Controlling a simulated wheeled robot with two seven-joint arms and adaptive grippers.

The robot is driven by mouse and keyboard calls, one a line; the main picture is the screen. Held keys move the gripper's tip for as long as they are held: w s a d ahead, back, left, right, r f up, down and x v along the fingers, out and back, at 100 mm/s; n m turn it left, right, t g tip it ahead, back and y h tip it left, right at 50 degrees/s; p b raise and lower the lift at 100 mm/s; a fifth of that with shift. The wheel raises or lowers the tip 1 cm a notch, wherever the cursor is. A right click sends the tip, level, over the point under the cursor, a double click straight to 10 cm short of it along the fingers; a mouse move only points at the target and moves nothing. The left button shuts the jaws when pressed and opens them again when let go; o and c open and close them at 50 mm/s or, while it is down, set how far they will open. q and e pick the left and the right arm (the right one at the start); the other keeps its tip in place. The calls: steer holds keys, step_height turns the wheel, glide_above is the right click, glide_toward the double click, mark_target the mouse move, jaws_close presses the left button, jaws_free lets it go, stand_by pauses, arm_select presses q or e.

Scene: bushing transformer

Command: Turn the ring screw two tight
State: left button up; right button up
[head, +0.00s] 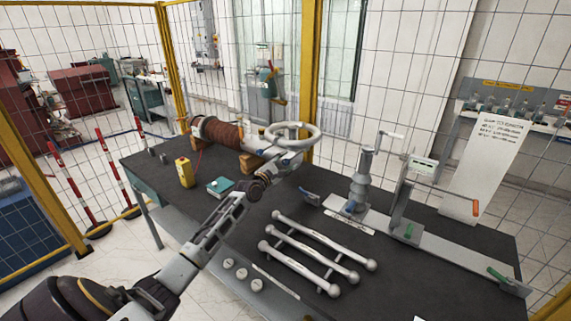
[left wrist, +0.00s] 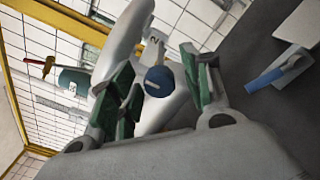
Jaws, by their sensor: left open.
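The bushing transformer (head: 222,131) lies on the dark workbench, with a brown ribbed body and a grey ring (head: 292,132) at its right end. In the left wrist view a blue slotted screw head (left wrist: 158,81) sits on a pale grey part (left wrist: 172,104), below a small "2" mark (left wrist: 153,40). My left gripper (head: 286,165) is at the ring's lower side. In the left wrist view its green-padded fingers (left wrist: 156,86) are open, one on each side of the blue screw, with gaps visible. My right gripper is not in view.
A yellow device (head: 184,171) and a teal box (head: 220,187) stand left of my arm. Several grey rods (head: 318,254) lie in front. A grey stand (head: 362,182) and a long fixture (head: 440,235) are on the right. A mesh fence with yellow posts (head: 311,80) stands behind.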

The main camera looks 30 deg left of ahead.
arm_select(q)
steer(key=shift+w, duration=0.1)
steer(key=c, duration=1.1)
steer(key=shift+o, duration=0.2)
